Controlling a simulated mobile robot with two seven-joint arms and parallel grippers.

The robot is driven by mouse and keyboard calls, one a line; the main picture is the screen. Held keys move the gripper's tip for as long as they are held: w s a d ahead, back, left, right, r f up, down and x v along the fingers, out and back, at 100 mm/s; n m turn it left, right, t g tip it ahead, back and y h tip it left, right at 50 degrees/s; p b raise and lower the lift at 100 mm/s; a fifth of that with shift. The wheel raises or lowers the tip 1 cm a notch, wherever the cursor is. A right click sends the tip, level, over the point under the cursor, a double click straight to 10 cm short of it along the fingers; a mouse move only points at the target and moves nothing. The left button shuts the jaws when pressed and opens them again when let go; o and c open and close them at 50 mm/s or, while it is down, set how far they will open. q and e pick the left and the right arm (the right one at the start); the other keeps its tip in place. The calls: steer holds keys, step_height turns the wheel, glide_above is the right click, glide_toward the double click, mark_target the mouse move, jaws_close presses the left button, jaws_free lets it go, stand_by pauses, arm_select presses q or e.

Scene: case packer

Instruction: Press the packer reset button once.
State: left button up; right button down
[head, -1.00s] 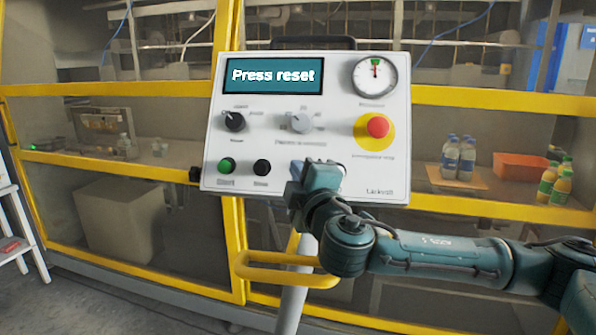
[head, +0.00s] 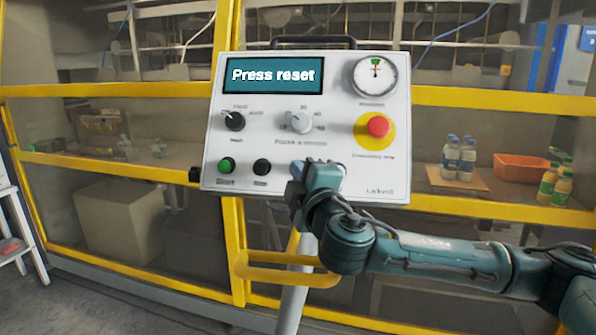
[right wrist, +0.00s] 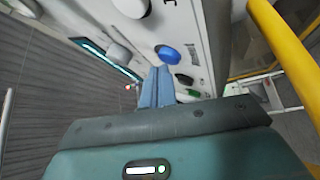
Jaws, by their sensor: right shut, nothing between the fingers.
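The control panel (head: 345,140) faces me, its screen (head: 273,74) reading "Press reset". A blue button (right wrist: 168,53) shows on the panel in the right wrist view; I cannot read its label. In the head view my right gripper covers most of that part of the panel. My right gripper (head: 304,172) is shut and empty at the panel's lower middle. In the right wrist view its fingers (right wrist: 158,84) point toward the panel, with their tips close to the blue button. I cannot tell whether they touch it. My left gripper is out of view.
A green button (head: 227,165) and a black button (head: 262,167) sit left of my right gripper. A red emergency stop (head: 378,126) is above right. Two knobs sit below the screen. A yellow rail (head: 285,272) is below the panel. Bottles and an orange bin (head: 520,167) stand behind.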

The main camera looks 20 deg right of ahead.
steer(key=shift+w+d+f, duration=0.15)
steer(key=shift+w+f, duration=0.05)
steer(key=shift+w, duration=0.1)
stand_by(0.4)
steer(key=shift+s+r, duration=0.1)
steer(key=shift+s+a+r, duration=0.3)
steer(key=shift+s, duration=0.25)
stand_by(0.3)
steer(key=s, duration=0.1)
steer(key=s+a+r+p, duration=0.2)
steer(key=s, duration=0.1)
steer(key=shift+r, duration=0.25)
steer(key=shift+w, duration=0.1)
stand_by(0.7)
